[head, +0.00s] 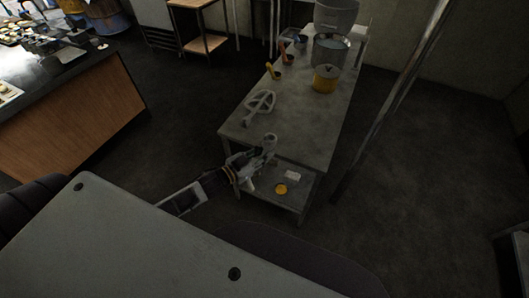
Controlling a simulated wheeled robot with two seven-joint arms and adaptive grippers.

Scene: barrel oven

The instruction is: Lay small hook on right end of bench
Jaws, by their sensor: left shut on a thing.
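My left gripper (258,158) is at the near end of the grey bench (308,125), reaching in from the left. It is shut on a small grey metal piece with a rounded top (270,138), which looks like the small hook. The gripper hides much of it, so its full shape is not clear. The piece overlaps the bench's near edge in the picture; I cannot tell whether it touches the top. My right gripper is not in view.
On the bench lie a pale mixer paddle (261,102), scoops (274,73), a yellow pot (326,79) and a metal pot (329,52). The near right top is clear. A lower shelf (274,197) holds small items. A slanted metal post (391,100) stands right.

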